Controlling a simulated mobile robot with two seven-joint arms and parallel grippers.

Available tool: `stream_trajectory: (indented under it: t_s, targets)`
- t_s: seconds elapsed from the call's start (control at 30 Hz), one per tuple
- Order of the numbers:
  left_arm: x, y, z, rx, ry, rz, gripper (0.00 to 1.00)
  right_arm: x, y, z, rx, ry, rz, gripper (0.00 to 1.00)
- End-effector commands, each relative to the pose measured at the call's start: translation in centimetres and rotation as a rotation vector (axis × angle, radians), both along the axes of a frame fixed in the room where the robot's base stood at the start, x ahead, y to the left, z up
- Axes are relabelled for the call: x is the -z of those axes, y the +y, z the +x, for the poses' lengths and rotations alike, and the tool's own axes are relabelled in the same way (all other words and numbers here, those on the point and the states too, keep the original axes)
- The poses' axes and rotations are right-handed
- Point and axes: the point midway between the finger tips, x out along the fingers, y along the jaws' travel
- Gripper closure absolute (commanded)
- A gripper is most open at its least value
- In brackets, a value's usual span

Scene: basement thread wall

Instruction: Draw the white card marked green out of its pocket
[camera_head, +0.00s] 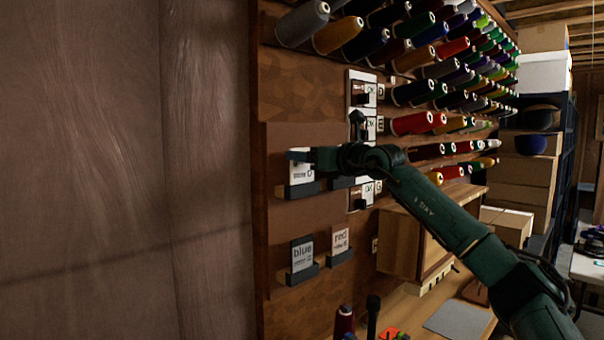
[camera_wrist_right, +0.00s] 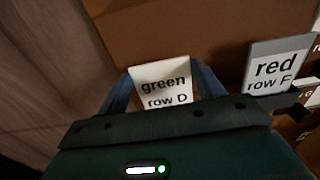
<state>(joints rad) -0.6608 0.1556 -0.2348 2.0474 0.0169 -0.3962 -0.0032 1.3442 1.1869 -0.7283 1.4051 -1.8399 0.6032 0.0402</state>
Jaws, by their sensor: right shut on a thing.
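The white card marked green (camera_wrist_right: 161,84) stands between the two fingers of my right gripper (camera_wrist_right: 163,92) in the wrist view, its lines "green" and "row D" readable. In the head view my right gripper (camera_head: 299,155) is shut on the top of this card (camera_head: 302,174), at the upper left of the card board. Its lower edge meets a dark pocket (camera_head: 297,191) there; how deep it sits I cannot tell. In the wrist view the pocket is hidden behind my gripper. My left gripper is not in view.
My wrist partly covers another pocket (camera_head: 342,182). Rows of thread cones (camera_head: 410,124) stick out above and to the right. A wooden cabinet (camera_head: 405,240) juts out below my arm.

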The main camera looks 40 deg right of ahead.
Motion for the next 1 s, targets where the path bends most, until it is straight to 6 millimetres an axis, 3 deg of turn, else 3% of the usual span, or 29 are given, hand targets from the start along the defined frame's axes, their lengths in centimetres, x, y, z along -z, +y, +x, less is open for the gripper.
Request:
stream_trajectory:
  t_s: [0.8,1.0]
  targets:
    - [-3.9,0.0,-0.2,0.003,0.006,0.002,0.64,-4.9,0.0,0.0,0.001,0.000,0.000,0.44]
    - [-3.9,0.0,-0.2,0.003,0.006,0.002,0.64,-5.0,0.0,0.0,0.001,0.000,0.000,0.44]
